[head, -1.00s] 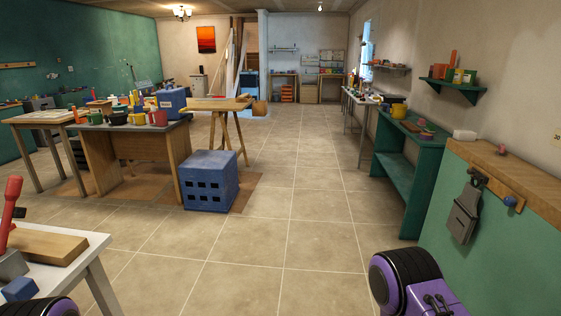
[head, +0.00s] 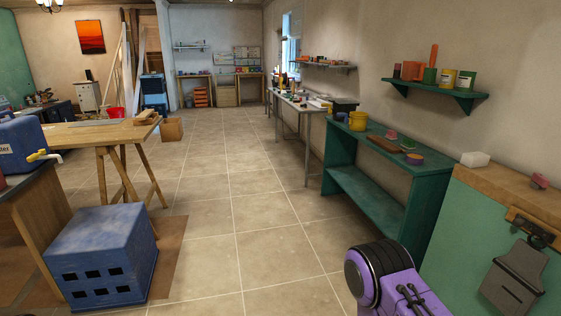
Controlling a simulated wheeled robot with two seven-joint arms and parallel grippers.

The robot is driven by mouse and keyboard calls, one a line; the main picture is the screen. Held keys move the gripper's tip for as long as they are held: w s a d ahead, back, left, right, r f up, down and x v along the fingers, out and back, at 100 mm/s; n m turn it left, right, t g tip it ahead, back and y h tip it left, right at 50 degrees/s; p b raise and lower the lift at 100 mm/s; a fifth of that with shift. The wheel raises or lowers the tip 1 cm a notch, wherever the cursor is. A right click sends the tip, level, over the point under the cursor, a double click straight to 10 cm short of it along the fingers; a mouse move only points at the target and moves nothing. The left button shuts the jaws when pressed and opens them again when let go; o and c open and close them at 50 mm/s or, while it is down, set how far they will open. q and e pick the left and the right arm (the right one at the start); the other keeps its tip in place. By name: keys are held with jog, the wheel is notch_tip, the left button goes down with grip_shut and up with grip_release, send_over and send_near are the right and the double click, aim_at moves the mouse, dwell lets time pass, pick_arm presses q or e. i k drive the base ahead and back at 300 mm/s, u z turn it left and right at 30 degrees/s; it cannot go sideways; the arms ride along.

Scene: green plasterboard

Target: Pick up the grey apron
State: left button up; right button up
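The grey apron (head: 516,279) hangs at the lower right in the head view. It hangs from a hook on a wooden strip (head: 538,226) against a green panel. My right arm shows as a purple and black link at the bottom, left of the apron and apart from it in the picture. Its gripper is out of frame. My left arm and gripper are not in view.
A blue crate (head: 103,256) stands on the floor at the left, by a wooden trestle table (head: 95,133). A green shelf bench (head: 375,190) stands along the right wall. A white block (head: 475,159) rests on the green panel's wooden top. The tiled middle floor is clear.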

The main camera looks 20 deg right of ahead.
aim_at(513, 283)
jog(key=z, duration=0.6)
jog(key=i, duration=1.25)
jog(key=z, duration=1.8)
jog(key=i, duration=1.05)
jog(key=z, duration=0.6)
